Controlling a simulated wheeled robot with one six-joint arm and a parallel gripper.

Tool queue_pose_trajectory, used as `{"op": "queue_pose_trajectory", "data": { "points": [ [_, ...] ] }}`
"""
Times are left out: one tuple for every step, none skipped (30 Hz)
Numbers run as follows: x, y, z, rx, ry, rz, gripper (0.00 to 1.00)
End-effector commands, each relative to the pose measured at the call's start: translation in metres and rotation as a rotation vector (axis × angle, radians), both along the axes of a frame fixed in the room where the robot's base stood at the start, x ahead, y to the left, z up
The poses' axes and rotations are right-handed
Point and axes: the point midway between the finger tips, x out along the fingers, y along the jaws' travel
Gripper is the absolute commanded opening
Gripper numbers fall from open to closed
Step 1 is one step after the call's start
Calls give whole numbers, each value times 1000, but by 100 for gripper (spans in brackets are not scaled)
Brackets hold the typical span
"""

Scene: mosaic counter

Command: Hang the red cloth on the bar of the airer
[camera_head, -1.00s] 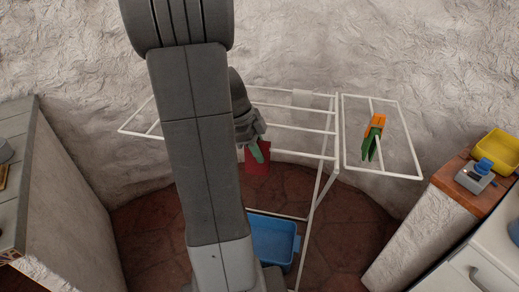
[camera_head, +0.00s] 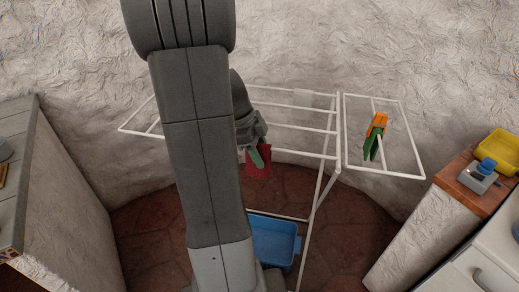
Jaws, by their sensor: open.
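The red cloth (camera_head: 258,166) hangs down at the middle of the white airer (camera_head: 300,127), just right of my arm. Its upper part is partly hidden by my gripper (camera_head: 257,156), so I cannot tell how it lies over the bar. My gripper is at the cloth's upper edge, with a green finger in front of the cloth. The jaws are open; my arm hides much of them and the left part of the airer.
Orange and green cloths (camera_head: 375,135) hang on the airer's right wing. A blue basin (camera_head: 274,242) is on the floor below. A wooden-topped counter (camera_head: 460,190) at right holds a yellow tray (camera_head: 502,148) and a grey object with a blue top (camera_head: 480,175). Another counter stands at left.

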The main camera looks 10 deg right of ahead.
Motion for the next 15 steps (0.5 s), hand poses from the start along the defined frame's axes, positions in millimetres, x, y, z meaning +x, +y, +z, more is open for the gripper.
{"op": "queue_pose_trajectory", "data": {
  "points": [
    [0,0,1,0,-1,0,51],
    [1,1,3,1,-1,0,51],
    [2,2,6,0,-3,1,51],
    [2,3,9,0,-4,2,51],
    [3,5,12,0,-4,2,51],
    [4,7,18,0,-5,2,51],
    [5,8,23,0,-5,2,51],
    [6,11,29,-1,-6,2,51],
    [8,14,38,-1,-7,3,51],
    [9,17,44,0,-7,3,51],
    [10,19,51,0,-6,2,51],
    [11,22,60,0,-7,1,51],
    [13,25,66,1,-8,2,51],
    [14,27,73,0,-6,2,51],
    [15,31,81,0,-5,2,51]
  ]
}}
